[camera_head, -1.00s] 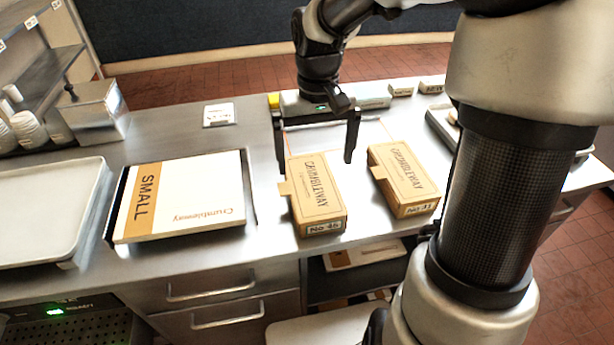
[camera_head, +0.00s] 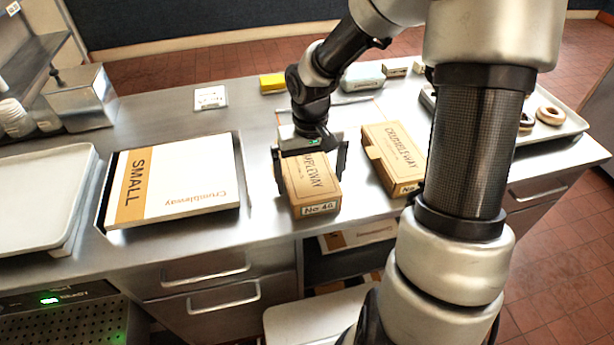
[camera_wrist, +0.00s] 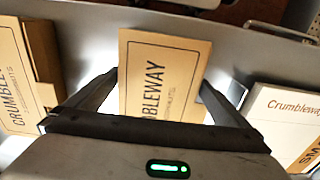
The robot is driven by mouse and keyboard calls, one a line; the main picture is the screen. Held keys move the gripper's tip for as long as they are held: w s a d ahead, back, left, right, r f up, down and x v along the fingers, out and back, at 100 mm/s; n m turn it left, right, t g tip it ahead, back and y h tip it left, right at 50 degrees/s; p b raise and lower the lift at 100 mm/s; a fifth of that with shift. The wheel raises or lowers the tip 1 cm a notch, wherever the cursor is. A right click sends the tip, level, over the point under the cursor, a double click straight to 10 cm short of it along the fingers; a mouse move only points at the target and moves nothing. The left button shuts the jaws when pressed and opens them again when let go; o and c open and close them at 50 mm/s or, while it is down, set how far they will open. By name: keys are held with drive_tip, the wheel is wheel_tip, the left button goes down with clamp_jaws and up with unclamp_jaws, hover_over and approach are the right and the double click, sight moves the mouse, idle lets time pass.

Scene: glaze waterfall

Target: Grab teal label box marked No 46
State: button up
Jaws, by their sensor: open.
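The box marked No 46 (camera_head: 315,197) is a tan cardboard carton lettered "Crumbleway", with its label on the end facing me. It lies on the steel counter near the front edge. My gripper (camera_head: 311,178) is open above it, one finger at each side of the box; whether they touch it I cannot tell. In the wrist view the box (camera_wrist: 160,75) lies between the two fingers (camera_wrist: 158,88). My gripper covers the box's far part in the head view.
A similar carton (camera_head: 395,150) lies close to the right. A flat white "Small" box (camera_head: 185,185) is on the left. A tray with rings (camera_head: 570,125) is at the right. A yellow block (camera_head: 272,83) and small boxes stand at the back.

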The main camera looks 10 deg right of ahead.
drive_tip(key=c, duration=0.8)
drive_tip(key=shift+o, duration=0.2)
drive_tip(key=shift+r, duration=0.1)
